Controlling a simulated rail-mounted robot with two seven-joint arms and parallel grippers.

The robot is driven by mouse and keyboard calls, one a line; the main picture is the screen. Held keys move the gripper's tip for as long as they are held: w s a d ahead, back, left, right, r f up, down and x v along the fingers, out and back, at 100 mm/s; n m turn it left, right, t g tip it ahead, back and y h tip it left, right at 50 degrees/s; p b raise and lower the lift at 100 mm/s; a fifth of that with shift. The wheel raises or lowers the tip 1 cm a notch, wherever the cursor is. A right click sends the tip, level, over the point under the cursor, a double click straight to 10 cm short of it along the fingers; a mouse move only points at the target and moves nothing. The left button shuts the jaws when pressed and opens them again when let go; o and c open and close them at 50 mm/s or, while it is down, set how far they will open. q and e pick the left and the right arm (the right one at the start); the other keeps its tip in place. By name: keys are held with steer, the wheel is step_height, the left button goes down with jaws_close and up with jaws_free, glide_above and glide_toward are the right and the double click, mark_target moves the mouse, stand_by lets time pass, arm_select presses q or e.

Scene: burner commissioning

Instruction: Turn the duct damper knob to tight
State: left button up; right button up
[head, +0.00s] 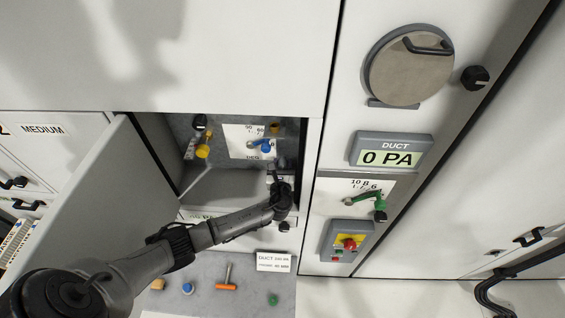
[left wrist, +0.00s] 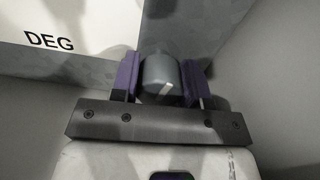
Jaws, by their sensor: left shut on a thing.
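My left gripper (head: 273,176) reaches into the open recess from below, at its right side. In the left wrist view its two purple fingers (left wrist: 160,78) are shut on a grey round knob (left wrist: 161,76) with a white pointer mark on its face. A white card reading DEG is up and left of the knob there. In the head view the gripper hides the knob, and no tight mark is legible. My right gripper is in neither view.
The open grey door (head: 95,205) stands left of my left arm. A DUCT display (head: 392,151) reads 0 PA at the right. Several small parts lie on the grey surface below the recess.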

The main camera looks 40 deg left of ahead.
arm_select(q)
steer(key=shift+r+m+p, duration=0.2)
steer(key=shift+m+p, duration=0.8)
steer(key=shift+m, duration=0.2)
steer(key=shift+f+m+p, duration=0.1)
steer(key=shift+m+p, duration=0.75)
steer(key=shift+m, duration=0.45)
steer(key=shift+f, duration=0.1)
steer(key=o, duration=0.9)
